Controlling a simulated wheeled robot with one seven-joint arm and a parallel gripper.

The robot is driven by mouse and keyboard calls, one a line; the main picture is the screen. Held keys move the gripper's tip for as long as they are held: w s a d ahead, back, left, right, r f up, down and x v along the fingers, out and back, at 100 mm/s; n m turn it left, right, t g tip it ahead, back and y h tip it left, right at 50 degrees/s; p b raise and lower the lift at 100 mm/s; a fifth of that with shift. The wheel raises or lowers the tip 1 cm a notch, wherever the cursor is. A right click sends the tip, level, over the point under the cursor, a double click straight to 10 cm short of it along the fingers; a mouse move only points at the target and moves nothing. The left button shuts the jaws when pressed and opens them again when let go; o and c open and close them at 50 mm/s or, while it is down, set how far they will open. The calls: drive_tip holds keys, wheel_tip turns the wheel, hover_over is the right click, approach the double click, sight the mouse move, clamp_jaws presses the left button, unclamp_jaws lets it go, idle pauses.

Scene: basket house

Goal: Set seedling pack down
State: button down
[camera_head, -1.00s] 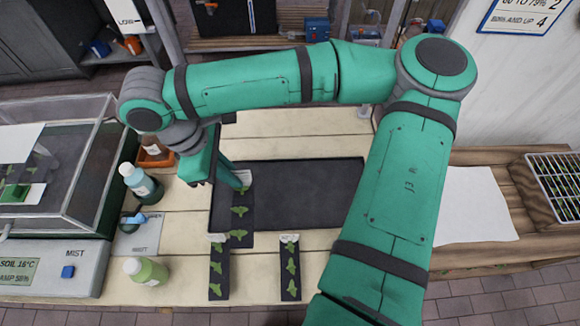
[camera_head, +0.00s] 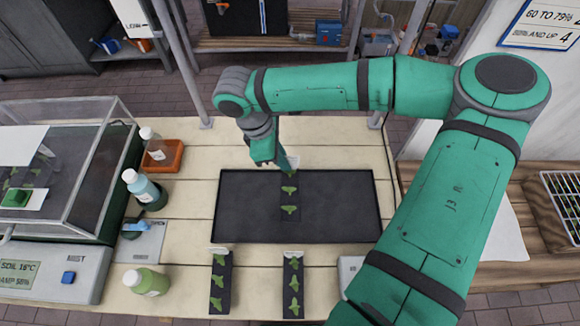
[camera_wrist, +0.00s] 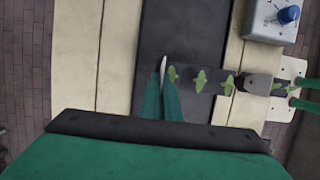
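My gripper (camera_head: 286,168) is shut on the white tag at the far end of a dark seedling pack (camera_head: 290,203) with a row of green seedlings. The pack is over the middle of the black tray (camera_head: 345,210), lined up front to back. I cannot tell whether it touches the tray floor. In the wrist view the green fingers (camera_wrist: 163,95) close on the tag, and the pack (camera_wrist: 212,80) extends right of them. Two more packs stand on the table in front of the tray, one on the left (camera_head: 219,285) and one on the right (camera_head: 293,288).
Left of the tray are a blue-white bottle (camera_head: 143,187), a green bottle (camera_head: 150,281), an orange tray (camera_head: 166,158) and a glass-sided case (camera_head: 85,185). A grey box with a blue knob (camera_wrist: 270,20) is at the front right. The tray is bare on both sides of the held pack.

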drive_tip(key=shift+w+d+f, duration=0.3)
drive_tip(key=shift+d+f, duration=0.1)
drive_tip(key=shift+f, duration=0.15)
drive_tip(key=shift+w+d+f, duration=0.25)
drive_tip(key=shift+d+f, duration=0.15)
drive_tip(key=shift+f, duration=0.15)
drive_tip(key=shift+w+f, duration=0.1)
drive_tip(key=shift+f, duration=1.55)
drive_tip(key=c, duration=2)
unclamp_jaws()
drive_tip(key=shift+f, duration=0.15)
drive_tip(key=v, duration=1.2)
